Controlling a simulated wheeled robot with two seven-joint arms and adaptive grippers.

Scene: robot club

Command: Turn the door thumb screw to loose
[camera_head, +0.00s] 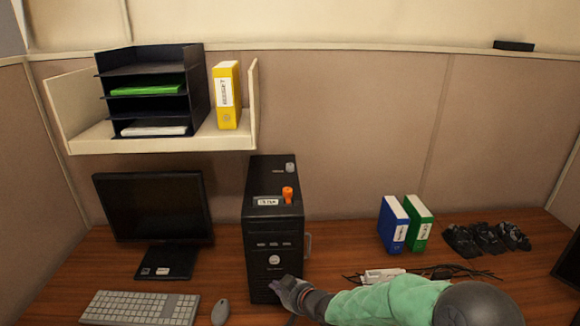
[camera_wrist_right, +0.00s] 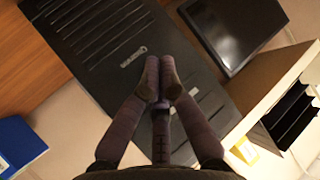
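A black computer tower (camera_head: 272,228) stands upright on the desk. On its top are an orange knob (camera_head: 288,194) standing up, a small grey knob (camera_head: 290,167) farther back and a white label (camera_head: 268,202). I cannot tell from its looks which part is the door thumb screw. A handle (camera_head: 307,245) shows on the tower's right side. My right gripper (camera_head: 281,284) is low in front of the tower, apart from the knobs. In the right wrist view its fingertips (camera_wrist_right: 161,70) are together in front of the slotted black panel (camera_wrist_right: 100,40), with nothing seen between them. My left gripper is out of view.
A monitor (camera_head: 152,210), keyboard (camera_head: 140,308) and mouse (camera_head: 220,312) are left of the tower. A shelf (camera_head: 85,138) with a tray stack hangs above. Blue (camera_head: 392,224) and green (camera_head: 418,224) binders and cables (camera_head: 445,272) are right.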

